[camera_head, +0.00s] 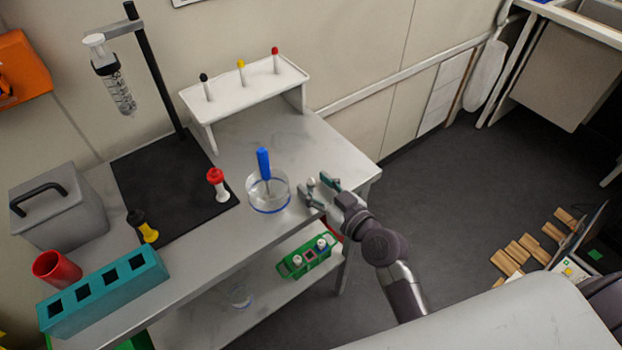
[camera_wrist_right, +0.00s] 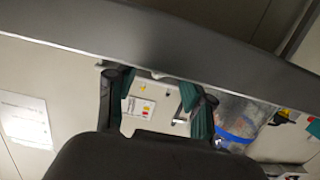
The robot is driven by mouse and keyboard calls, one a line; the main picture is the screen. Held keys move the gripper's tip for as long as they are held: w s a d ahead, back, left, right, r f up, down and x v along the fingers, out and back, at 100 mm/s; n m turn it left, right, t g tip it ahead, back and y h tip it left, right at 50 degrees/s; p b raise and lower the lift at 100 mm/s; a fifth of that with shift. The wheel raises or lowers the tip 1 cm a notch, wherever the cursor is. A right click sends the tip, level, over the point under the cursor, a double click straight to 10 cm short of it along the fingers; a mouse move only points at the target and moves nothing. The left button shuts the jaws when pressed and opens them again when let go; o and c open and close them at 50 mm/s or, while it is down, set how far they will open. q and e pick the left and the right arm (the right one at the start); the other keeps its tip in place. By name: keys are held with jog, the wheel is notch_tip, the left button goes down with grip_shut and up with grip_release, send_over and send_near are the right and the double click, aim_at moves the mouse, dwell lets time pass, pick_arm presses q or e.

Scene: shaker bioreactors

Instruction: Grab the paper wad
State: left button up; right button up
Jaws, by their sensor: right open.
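A small whitish lump (camera_head: 311,182), which may be the paper wad, shows at the right edge of the upper table top, just right of the glass dish. My right gripper (camera_head: 314,185) is open with its green-padded fingers around or just above this lump; I cannot tell if they touch it. In the right wrist view the open fingers (camera_wrist_right: 152,95) stand apart, and I cannot make out the wad clearly between them. My left gripper is not in view.
The glass dish (camera_head: 268,205) with a blue-handled tool (camera_head: 264,163) stands close left of the right gripper. A white rack (camera_head: 245,92) stands behind. A green holder (camera_head: 308,258) sits on the lower shelf. The table's right back corner is clear.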

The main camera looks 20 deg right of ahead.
jog(key=shift+x, duration=1.15)
jog(key=c, duration=0.8)
jog(key=shift+r, duration=0.15)
